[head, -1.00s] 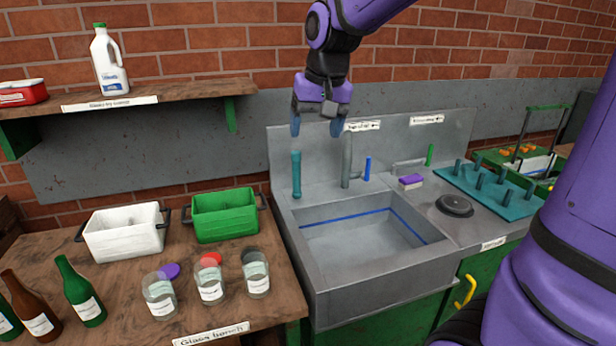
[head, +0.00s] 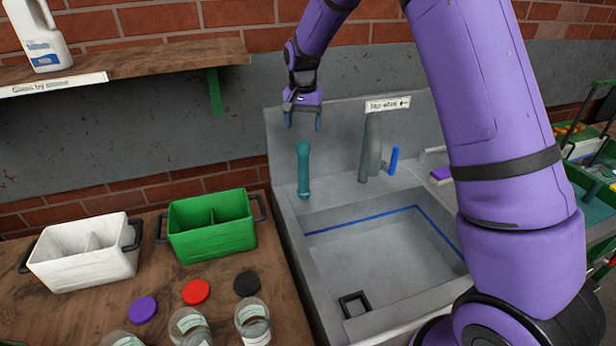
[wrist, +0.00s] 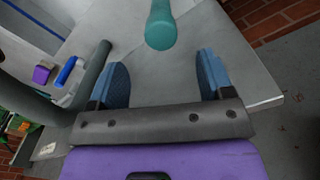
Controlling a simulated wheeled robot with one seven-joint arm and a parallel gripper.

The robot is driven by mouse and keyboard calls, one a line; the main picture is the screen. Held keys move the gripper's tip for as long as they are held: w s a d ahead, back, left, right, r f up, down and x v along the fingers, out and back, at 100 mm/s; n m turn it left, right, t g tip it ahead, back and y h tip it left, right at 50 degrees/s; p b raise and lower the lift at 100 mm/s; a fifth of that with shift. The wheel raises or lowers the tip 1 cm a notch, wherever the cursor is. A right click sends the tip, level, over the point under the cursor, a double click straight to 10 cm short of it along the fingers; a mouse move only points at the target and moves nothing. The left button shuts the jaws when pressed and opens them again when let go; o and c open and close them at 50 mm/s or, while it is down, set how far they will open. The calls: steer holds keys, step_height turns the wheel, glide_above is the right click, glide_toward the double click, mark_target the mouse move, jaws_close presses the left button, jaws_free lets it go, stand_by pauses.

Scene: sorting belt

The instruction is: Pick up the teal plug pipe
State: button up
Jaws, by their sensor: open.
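The teal plug pipe (head: 303,170) stands upright at the back left corner of the sink. My gripper (head: 303,121) is above it in the head view, pointing down, open and empty. In the wrist view the rounded end of the teal plug pipe (wrist: 161,32) lies ahead of the gap between the two blue fingers of my gripper (wrist: 163,72). The pipe is apart from both fingers. Its lower end is out of the wrist view.
The grey tap (head: 374,148) with a blue lever (head: 393,160) stands right of the pipe. The sink basin (head: 385,260) is in front. A green crate (head: 211,228) and white crate (head: 82,254) stand left. A grey backsplash (head: 340,133) rises behind.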

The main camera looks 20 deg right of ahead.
mark_target(303, 144)
step_height(303, 144, down, 11)
steer(key=shift+w+r, duration=0.1)
steer(key=shift+r, duration=0.1)
jaws_close()
stand_by(0.6)
steer(key=shift+r, duration=0.1)
steer(key=shift+r, duration=1.8)
steer(key=s+a+r, duration=0.1)
steer(key=s, duration=1.5)
steer(key=shift+a+r, duration=0.15)
